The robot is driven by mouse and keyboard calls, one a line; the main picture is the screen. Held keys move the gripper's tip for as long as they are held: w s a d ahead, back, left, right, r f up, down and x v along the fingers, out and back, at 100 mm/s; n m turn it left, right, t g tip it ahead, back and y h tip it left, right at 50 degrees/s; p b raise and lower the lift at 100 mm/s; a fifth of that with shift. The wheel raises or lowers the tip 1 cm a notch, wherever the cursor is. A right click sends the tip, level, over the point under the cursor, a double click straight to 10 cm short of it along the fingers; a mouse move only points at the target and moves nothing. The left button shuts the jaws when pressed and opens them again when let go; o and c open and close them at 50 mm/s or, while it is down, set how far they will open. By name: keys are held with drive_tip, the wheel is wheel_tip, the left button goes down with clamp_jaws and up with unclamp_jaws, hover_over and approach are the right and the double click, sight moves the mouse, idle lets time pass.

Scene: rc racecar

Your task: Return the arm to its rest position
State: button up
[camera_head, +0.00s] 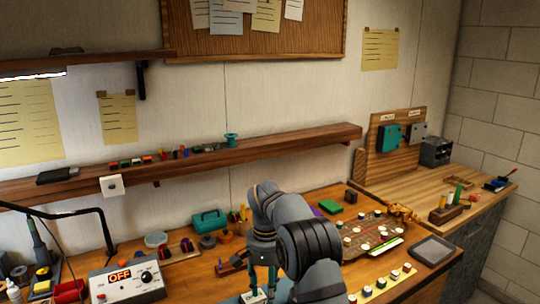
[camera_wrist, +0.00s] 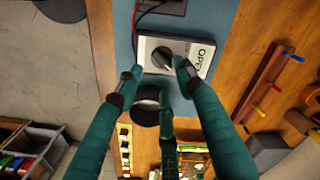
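My arm reaches down over the front middle of the workbench in the head view. My gripper (camera_head: 262,285) has teal fingers pointing down, partly hidden behind the dark arm links. In the wrist view my gripper (camera_wrist: 158,82) shows its teal fingers spread apart, with nothing held between them. Beyond the fingertips lies a white box (camera_wrist: 203,60) with a black knob (camera_wrist: 163,58) and the label "OPEN", on a blue mat (camera_wrist: 124,35). I cannot tell whether a fingertip touches the box.
A white control box (camera_head: 127,280) reading "OFF" stands at the left, near a black lamp arm (camera_head: 106,232). A wooden shelf (camera_head: 290,143) runs along the wall behind. A circuit-like board (camera_head: 372,235) and a grey tablet (camera_head: 432,250) lie to the right. A side bench (camera_head: 400,184) stands beyond.

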wheel_tip(320, 180, down, 6)
drive_tip(key=shift+s+r, duration=0.1)
drive_tip(key=shift+r+n+p, duration=0.35)
drive_tip(key=shift+n+p, duration=0.25)
drive_tip(key=shift+n, duration=0.2)
drive_tip(key=n+p, duration=0.2)
drive_tip(key=n, duration=0.3)
drive_tip(key=shift+p, duration=0.4)
drive_tip(key=n, duration=0.1)
drive_tip(key=n+p, duration=0.1)
drive_tip(key=n, duration=0.1)
drive_tip(key=n+p, duration=0.1)
drive_tip(key=n, duration=0.1)
drive_tip(key=shift+w+a, duration=0.1)
drive_tip(key=shift+w, duration=0.15)
drive_tip(key=shift+f+n+p, duration=0.15)
drive_tip(key=shift+n+p, duration=0.4)
drive_tip(key=shift+n, duration=0.25)
